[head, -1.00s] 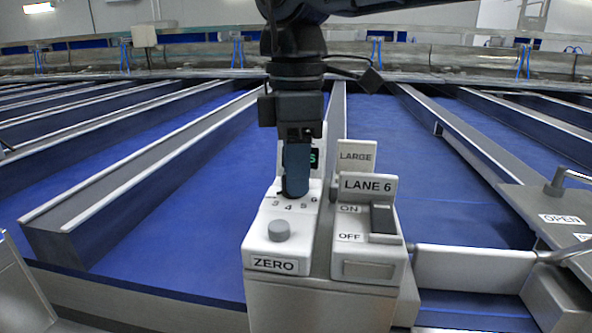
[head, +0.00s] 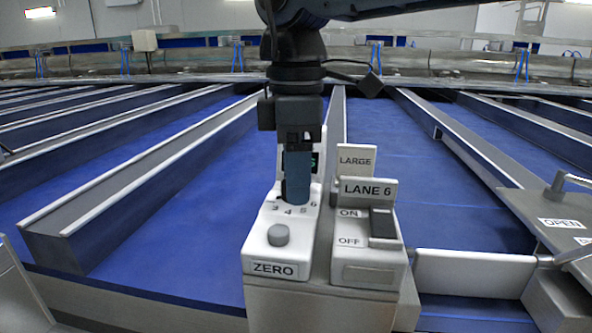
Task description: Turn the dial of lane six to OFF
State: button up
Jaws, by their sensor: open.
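The lane six control box has a white plate reading LANE 6 (head: 368,189). Below it, a dark rocker-like switch (head: 382,224) sits beside the ON and OFF labels; I cannot tell its setting. Left of it stands a white box with a ZERO label (head: 273,269), a round grey button (head: 278,235) and a printed scale of which 3 to 6 show. My gripper (head: 297,200) is open and points down over that scale, left of the LANE 6 box. Its fingers hide the scale's centre, so any dial there, its pointer and contact with the fingers cannot be seen.
A plate reading LARGE (head: 356,160) stands behind the LANE 6 plate. A partly hidden display with green characters is behind my fingers. A panel with an OPEN label (head: 562,222) and handle is at right. Blue lanes (head: 390,150) with grey dividers run back.

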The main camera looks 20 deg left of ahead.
jog(key=shift+r, duration=3.9)
